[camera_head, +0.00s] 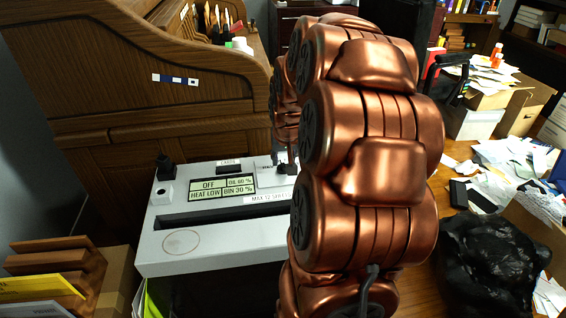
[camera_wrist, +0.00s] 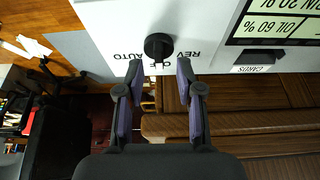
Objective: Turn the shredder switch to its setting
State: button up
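In the head view my copper arm hides most of the gripper and the switch area.
A wooden roll-top desk (camera_head: 130,85) stands close behind the shredder. A black block (camera_head: 165,166) sits at the shredder's left back corner. On the right are a black bag (camera_head: 490,262), scattered papers (camera_head: 500,165) and a cardboard box (camera_head: 525,105).

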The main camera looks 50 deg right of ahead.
aim_at(283, 167)
jog(key=shift+x, duration=1.35)
jog(key=shift+d, duration=0.1)
grip_shut()
